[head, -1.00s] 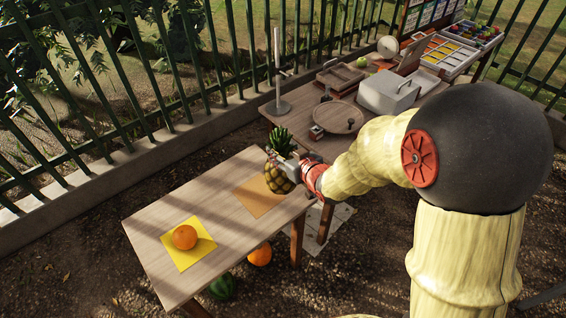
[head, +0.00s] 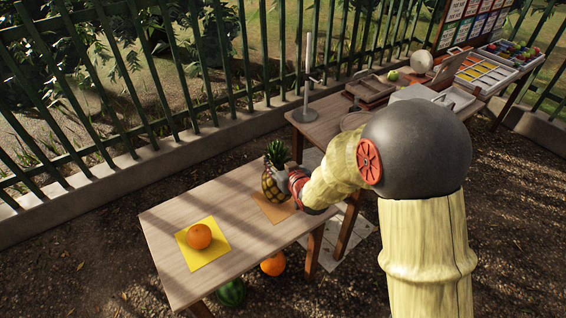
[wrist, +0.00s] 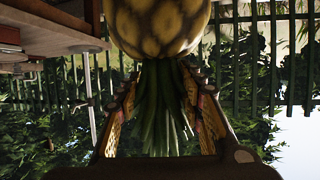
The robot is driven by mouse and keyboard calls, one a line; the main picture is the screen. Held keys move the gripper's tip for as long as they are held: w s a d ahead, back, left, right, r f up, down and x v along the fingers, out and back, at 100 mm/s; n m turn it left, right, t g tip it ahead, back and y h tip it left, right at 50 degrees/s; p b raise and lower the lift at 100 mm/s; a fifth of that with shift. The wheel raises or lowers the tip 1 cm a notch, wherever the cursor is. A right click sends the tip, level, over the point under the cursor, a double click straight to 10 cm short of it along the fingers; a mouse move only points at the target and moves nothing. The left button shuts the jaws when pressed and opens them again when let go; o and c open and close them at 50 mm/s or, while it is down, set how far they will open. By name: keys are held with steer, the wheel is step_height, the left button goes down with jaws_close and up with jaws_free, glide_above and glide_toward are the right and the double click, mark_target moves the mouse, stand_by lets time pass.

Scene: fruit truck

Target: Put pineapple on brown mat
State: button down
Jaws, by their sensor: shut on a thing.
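The pineapple (head: 269,186) is upright, leaves up, at the far edge of the brown mat (head: 275,211) in the head view. Its base overlaps the mat's far left part; I cannot tell whether it touches. My gripper (head: 281,178) comes from the right and is shut on the pineapple. In the wrist view, the pineapple's body (wrist: 160,28) hangs upside down at the top, and its leaves lie between the fingers of my gripper (wrist: 160,95). My arm hides part of the mat's right side.
An orange (head: 199,236) sits on a yellow mat (head: 205,257) on the same wooden table (head: 170,262). Another orange (head: 272,264) and a watermelon (head: 231,292) lie on the ground. A second table (head: 318,129) with a metal stand (head: 307,75) is behind, before a fence.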

steer(key=shift+w+a+f+b, duration=0.1)
steer(key=shift+f+b, duration=0.6)
steer(key=shift+f, duration=0.65)
steer(key=shift+f+b, duration=0.3)
steer(key=c, duration=1.2)
jaws_free()
steer(key=shift+f, duration=0.15)
steer(key=shift+o, duration=0.2)
steer(key=shift+r+p, duration=0.3)
steer(key=shift+p, duration=0.1)
steer(key=p+v, duration=0.2)
steer(key=v, duration=1)
steer(key=shift+p, duration=0.4)
